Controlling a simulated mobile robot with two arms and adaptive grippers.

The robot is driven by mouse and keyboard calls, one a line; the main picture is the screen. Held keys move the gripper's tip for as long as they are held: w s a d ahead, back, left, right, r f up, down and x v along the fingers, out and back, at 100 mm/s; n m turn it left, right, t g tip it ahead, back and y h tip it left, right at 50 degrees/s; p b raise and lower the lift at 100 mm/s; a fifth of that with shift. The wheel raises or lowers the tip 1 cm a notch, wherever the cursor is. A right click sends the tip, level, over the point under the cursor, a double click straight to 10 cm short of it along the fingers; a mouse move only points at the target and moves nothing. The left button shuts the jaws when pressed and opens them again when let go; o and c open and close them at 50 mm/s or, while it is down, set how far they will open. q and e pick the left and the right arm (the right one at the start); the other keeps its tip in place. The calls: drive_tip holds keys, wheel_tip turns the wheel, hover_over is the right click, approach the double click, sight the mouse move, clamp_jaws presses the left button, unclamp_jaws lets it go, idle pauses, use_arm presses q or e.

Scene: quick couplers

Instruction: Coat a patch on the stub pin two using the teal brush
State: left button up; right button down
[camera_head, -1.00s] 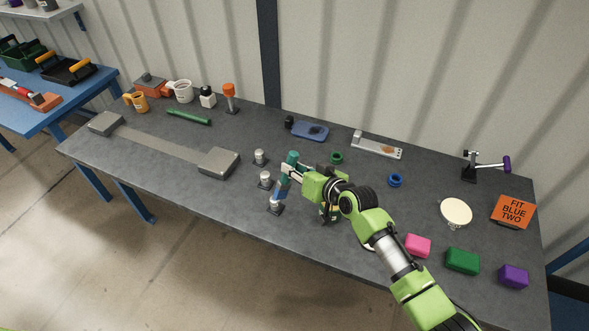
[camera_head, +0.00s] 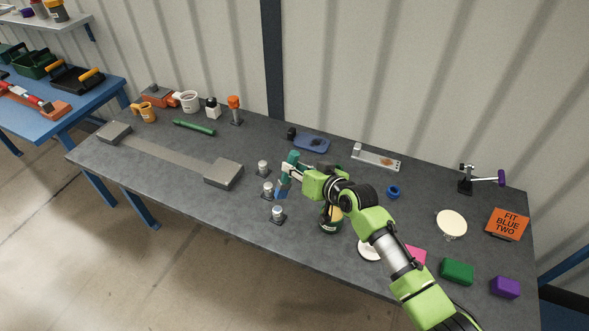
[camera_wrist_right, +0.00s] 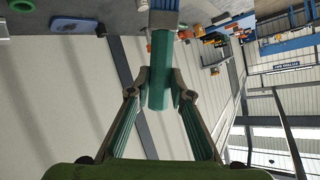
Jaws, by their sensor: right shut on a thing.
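My right gripper (camera_head: 288,171) is shut on the teal brush (camera_head: 292,157), which also shows in the right wrist view (camera_wrist_right: 158,75). The brush points down, slightly tilted, with its blue lower end (camera_head: 282,192) just right of the middle stub pin (camera_head: 268,189). I cannot tell whether they touch. Two other stub pins stand in the row, a back one (camera_head: 263,167) and a front one (camera_head: 278,212). The front pin stands clear of the brush. No numbers on the pins and no coated patch can be made out. My left gripper is not in view.
A dark jar (camera_head: 331,221) stands below my right arm, close to it. A grey bar with two blocks (camera_head: 223,173) lies left of the pins. A blue ring (camera_head: 393,192), a white disc (camera_head: 451,223) and coloured blocks (camera_head: 457,270) are to the right. The table's front-left area is clear.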

idle(0.4)
drive_tip(key=shift+f+b, duration=0.4)
drive_tip(key=shift+f, duration=0.05)
